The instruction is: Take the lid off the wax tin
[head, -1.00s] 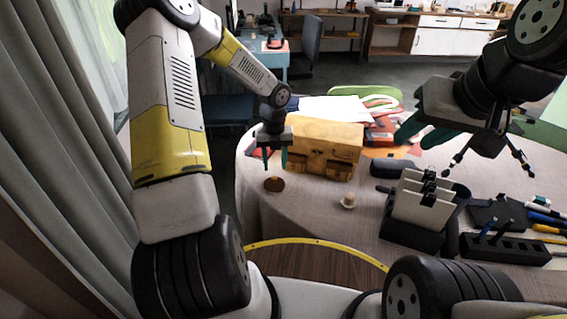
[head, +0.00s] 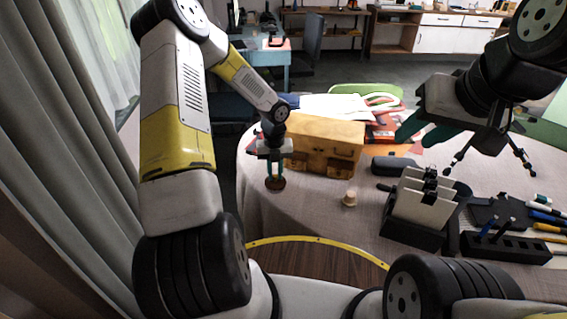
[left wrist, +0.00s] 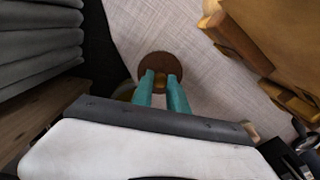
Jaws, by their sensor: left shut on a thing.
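The wax tin (head: 275,185) is a small round brown thing near the left front of the cloth-covered table; in the left wrist view it shows as a brown disc (left wrist: 160,61). My left gripper (head: 274,177) is over it, fingers pointing down. In the left wrist view its teal fingertips (left wrist: 160,78) are shut on the tin's top, at the middle of the disc. The fingers hide part of it, and I cannot tell the lid from the body. My right gripper (head: 414,136) is up over the right of the table, its teal fingers apart and empty.
A wooden box (head: 322,146) stands right behind the tin. A small pale stopper-like piece (head: 349,198) is to its right. A black holder with white cards (head: 418,207) and a black pen rack (head: 505,247) stand further right. The cloth in front of the tin is clear.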

